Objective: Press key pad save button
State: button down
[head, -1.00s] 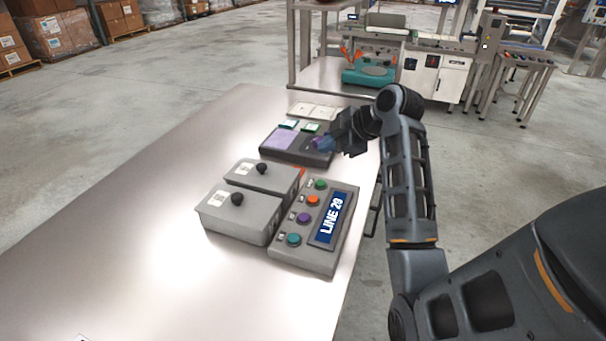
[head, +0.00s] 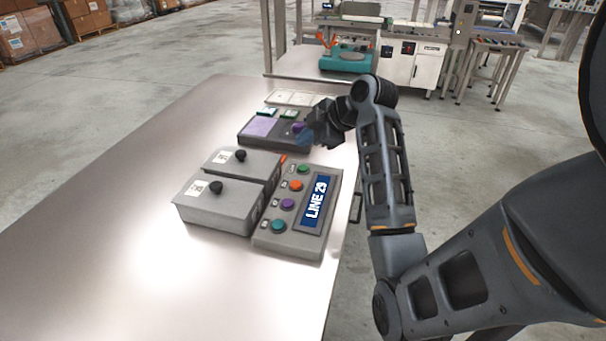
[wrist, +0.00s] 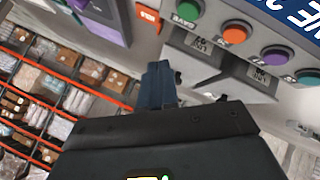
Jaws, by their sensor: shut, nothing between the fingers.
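The grey key pad (head: 290,240) lies on the table, with a "LINE 29" sign along its right side. Its column of buttons runs from a green button (head: 303,169) at the far end through orange and purple to teal at the near end. In the wrist view the label beside the green button (wrist: 188,9) appears to read "SAVE". My gripper (head: 305,137) is shut and empty, with blue fingers. It is above the table, beyond the key pad's far end and close to a dark device, apart from the buttons. Its fingertips (wrist: 158,68) also show in the wrist view.
The dark device (head: 262,139) has a purple pad and purple button. Two grey lidded boxes (head: 205,218) with black knobs stand left of the key pad. A small orange piece (head: 283,159) sits beyond it. The table's (head: 130,200) left side is clear.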

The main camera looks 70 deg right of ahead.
aim_at(306, 169)
jog(key=shift+f+b, duration=1.4)
jog(key=shift+f, duration=1.15)
jog(key=shift+f, duration=0.1)
jog(key=shift+f, duration=0.3)
jog(key=shift+f+b, duration=0.35)
jog(key=shift+f, duration=0.1)
dwell(0.5)
jog(key=shift+r, duration=0.1)
jog(key=shift+r+p, duration=0.8)
jog(key=shift+p, duration=0.05)
jog(key=shift+r, duration=0.1)
notch_tip(306, 169, up, 5)
jog(key=p, duration=0.4)
